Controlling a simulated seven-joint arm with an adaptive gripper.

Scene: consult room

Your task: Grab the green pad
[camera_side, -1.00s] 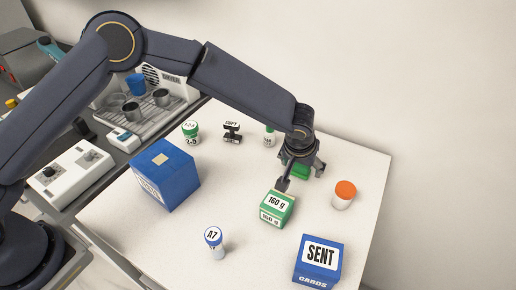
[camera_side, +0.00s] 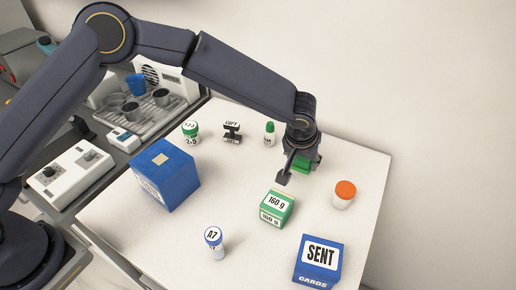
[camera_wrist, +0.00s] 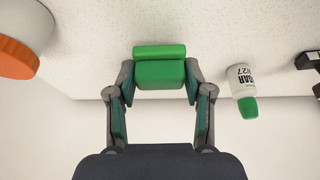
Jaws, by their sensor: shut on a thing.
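The green pad (camera_wrist: 160,73) is between the two fingers of my gripper (camera_wrist: 161,82) in the wrist view, gripped at its sides. It looks like a green block with a rounded green strip along its far edge. In the side view the green pad (camera_side: 302,168) shows partly behind my gripper (camera_side: 296,171), at the back right of the white table. The fingers hide part of it there. I cannot tell exactly how far it is above the table.
On the white table (camera_side: 250,245) stand a green 160 g box (camera_side: 277,209), an orange-capped jar (camera_side: 344,196), a blue SENT box (camera_side: 318,264), a large blue box (camera_side: 165,176), an A7 vial (camera_side: 214,241), a green-capped bottle (camera_side: 269,135) and a stamp (camera_side: 232,132).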

